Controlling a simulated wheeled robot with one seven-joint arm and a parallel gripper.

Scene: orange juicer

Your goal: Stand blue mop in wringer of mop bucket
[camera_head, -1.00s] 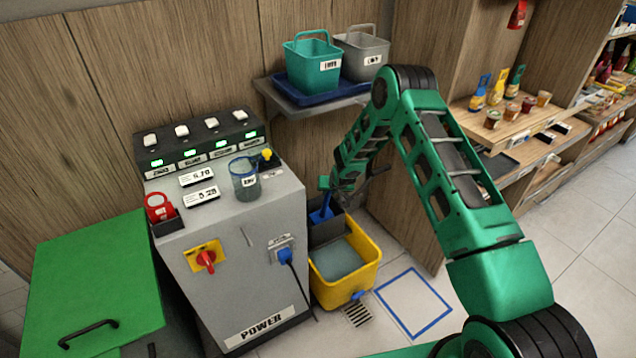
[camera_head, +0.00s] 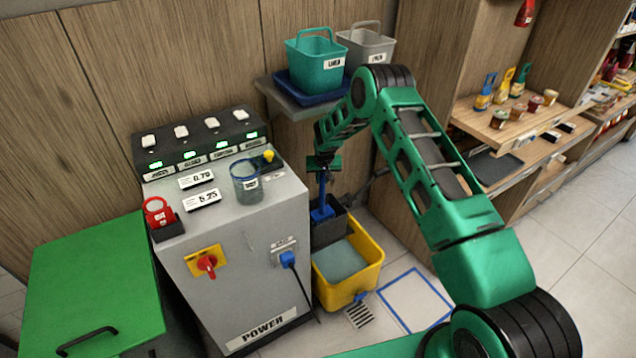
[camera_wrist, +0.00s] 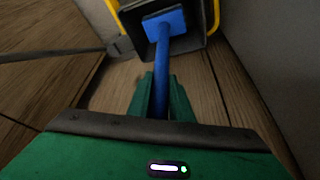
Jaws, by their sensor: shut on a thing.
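My gripper (camera_head: 322,163) is shut on the upper handle of the blue mop (camera_head: 322,211), above the mop bucket. The handle looks close to upright in the head view. The yellow mop bucket (camera_head: 371,274) stands on the floor with its dark grey wringer (camera_head: 329,234) at the back left. The mop's blue head is at the wringer's mouth; how deep it sits is unclear. In the wrist view the green fingers (camera_wrist: 161,98) close around the blue handle (camera_wrist: 160,72), and the blue head (camera_wrist: 164,24) lies within the outline of the dark wringer (camera_wrist: 188,45).
The grey juicer cabinet (camera_head: 235,262) stands close left of the bucket. A shelf with a teal bucket (camera_head: 313,65) and a grey bucket (camera_head: 367,50) is above and behind my gripper. A blue floor square (camera_head: 415,300) is empty to the right.

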